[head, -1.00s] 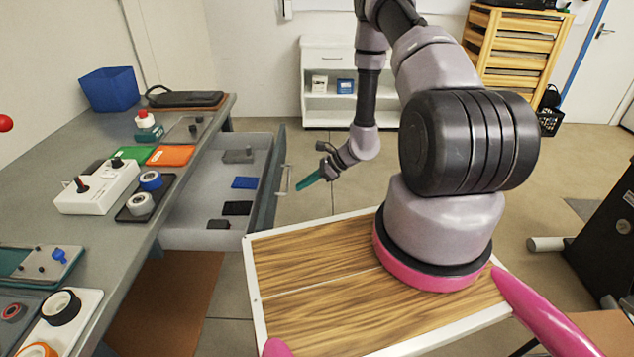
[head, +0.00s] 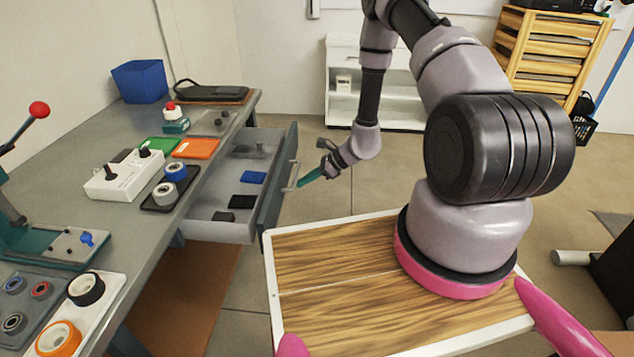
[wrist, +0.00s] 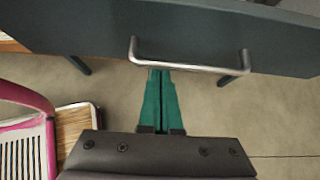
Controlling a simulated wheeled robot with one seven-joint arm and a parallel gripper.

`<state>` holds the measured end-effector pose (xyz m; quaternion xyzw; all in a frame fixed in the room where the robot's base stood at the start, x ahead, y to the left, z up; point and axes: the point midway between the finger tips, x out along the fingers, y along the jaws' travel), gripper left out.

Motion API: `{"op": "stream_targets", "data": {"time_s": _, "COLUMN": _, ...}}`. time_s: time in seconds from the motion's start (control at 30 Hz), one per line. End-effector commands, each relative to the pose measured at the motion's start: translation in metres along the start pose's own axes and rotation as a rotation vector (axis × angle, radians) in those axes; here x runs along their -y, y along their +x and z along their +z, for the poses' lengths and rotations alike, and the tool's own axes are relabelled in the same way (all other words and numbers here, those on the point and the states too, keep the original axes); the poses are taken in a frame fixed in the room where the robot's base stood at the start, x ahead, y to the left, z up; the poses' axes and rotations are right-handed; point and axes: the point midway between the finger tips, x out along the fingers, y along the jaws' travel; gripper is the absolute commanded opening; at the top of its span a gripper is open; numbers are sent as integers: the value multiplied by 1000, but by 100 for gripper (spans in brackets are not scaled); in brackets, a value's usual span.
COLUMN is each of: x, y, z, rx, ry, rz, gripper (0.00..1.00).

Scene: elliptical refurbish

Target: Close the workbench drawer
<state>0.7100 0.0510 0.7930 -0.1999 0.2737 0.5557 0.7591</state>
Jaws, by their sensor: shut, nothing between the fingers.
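The workbench drawer (head: 270,190) stands pulled out from the grey workbench (head: 60,180) in the head view, with several small dark and blue items inside. Its metal handle (head: 290,178) is on the outer front panel, and the handle (wrist: 190,66) also shows in the wrist view, across the dark drawer front (wrist: 190,30). My gripper (head: 300,184) has teal fingers, shut and empty, pointing at the handle. In the wrist view the fingertips (wrist: 160,72) reach the handle bar near its left end. I cannot tell whether they touch it.
The bench top holds a white control box (head: 125,175), an orange tray (head: 196,148), a blue bin (head: 140,82) and several spools. A white cabinet (head: 400,105) stands at the back wall. Floor beyond the drawer front is clear.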

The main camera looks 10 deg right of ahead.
Motion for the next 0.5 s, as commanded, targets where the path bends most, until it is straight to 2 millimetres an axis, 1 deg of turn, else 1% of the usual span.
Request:
{"op": "stream_targets", "data": {"time_s": 0.03, "x": -1, "y": 12, "z": 11, "rx": 3, "ry": -7, "rz": 5, "gripper": 0}}
{"op": "stream_targets", "data": {"time_s": 0.5, "x": -1, "y": 111, "z": 93, "rx": 3, "ry": -6, "rz": 4, "gripper": 0}}
